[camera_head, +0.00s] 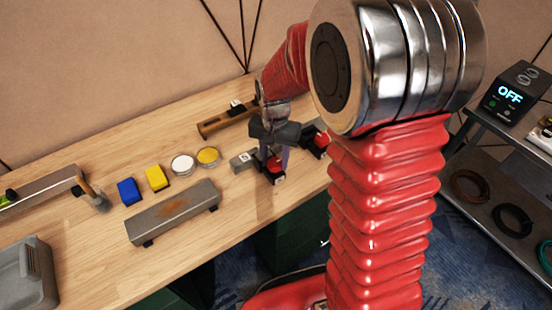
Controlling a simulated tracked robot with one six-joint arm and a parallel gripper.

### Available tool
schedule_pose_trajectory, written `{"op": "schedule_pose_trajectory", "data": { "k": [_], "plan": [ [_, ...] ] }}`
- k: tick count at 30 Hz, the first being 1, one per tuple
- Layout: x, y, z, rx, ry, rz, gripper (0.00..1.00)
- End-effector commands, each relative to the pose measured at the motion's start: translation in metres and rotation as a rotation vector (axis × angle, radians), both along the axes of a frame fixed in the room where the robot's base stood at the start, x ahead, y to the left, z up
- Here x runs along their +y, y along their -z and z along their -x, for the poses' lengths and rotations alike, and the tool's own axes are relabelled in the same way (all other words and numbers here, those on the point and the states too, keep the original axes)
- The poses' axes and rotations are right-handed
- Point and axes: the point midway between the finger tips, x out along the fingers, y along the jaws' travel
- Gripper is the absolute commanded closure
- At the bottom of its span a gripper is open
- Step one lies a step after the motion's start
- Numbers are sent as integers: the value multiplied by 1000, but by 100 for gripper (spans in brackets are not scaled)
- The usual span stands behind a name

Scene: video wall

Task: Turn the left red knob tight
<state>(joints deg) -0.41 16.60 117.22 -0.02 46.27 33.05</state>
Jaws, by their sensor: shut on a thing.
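My gripper (272,155) points down over the left of two red-and-black fixtures on the workbench. It is shut on the left red knob (274,165), which is partly hidden by the fingers. A black block with a small white label is under the knob, beside a grey metal piece (243,161). The other red-and-black fixture (317,141) is to the right, partly hidden behind my arm.
The wooden workbench (90,255) carries a rusty metal plate (172,213), a blue block (129,191), a yellow block (157,178), two round tins (182,165), a hammer (91,192) and a grey bin (26,274). A shelf (500,185) stands right.

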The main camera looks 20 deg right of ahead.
Motion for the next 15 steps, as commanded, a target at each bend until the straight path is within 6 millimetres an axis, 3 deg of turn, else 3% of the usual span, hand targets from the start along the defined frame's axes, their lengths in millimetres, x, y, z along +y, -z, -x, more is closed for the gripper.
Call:
{"op": "schedule_pose_trajectory", "data": {
  "k": [15],
  "plan": [
    [0,-3,-5,-14,92,-1,85]
  ]
}}
